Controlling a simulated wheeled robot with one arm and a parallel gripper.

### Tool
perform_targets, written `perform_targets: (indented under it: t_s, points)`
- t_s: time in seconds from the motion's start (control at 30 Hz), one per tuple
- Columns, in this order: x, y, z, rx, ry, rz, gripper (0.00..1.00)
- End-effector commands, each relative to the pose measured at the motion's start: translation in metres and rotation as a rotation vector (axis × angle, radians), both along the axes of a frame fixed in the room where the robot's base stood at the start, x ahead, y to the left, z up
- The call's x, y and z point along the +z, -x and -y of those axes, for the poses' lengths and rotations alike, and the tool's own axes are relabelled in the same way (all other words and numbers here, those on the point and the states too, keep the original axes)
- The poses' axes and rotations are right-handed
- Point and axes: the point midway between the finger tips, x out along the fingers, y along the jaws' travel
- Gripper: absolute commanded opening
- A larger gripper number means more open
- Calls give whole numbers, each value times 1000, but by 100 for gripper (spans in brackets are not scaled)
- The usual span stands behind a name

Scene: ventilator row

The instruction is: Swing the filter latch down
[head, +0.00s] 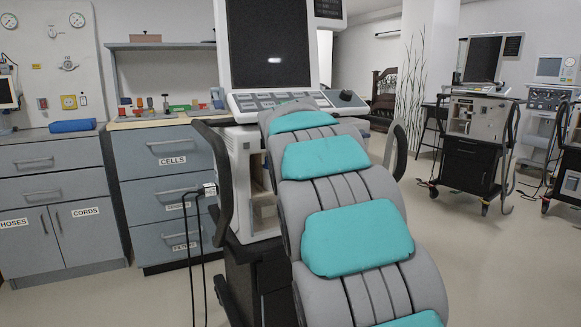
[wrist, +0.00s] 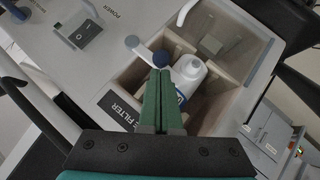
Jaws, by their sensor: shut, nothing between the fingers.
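My gripper (wrist: 160,73) is shut and empty in the wrist view, its green fingers pointing at an open compartment (wrist: 119,75) marked FILTER. A white bottle-like filter part (wrist: 188,72) sits in the compartment, partly behind my fingers. In the head view my arm hides the gripper and latch in front of the near ventilator (head: 239,170).
A black power switch (wrist: 86,34) and a blue knob (wrist: 75,5) are on the same panel. Grey drawers (head: 165,200) stand left of the ventilator. Black cables (head: 192,250) hang at its side. Another ventilator (head: 470,140) stands at right, with clear floor between.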

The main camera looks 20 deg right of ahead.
Motion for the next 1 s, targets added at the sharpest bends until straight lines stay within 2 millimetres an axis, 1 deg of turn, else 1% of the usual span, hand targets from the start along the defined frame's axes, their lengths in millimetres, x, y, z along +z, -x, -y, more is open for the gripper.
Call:
perform_targets:
  t_s: [0.2, 0.47, 0.57, 0.77, 0.83, 1.0]
  points:
    - [11, 0, 0, 1, 0, 1, 0]
    - [16, 0, -2, 1, 0, 1, 0]
    - [23, 1, -7, 1, 1, 2, 0]
    - [50, 7, -25, 2, 1, 1, 0]
    - [56, 19, -29, 1, 1, 2, 0]
    - [78, 47, -41, 1, 1, 4, 0]
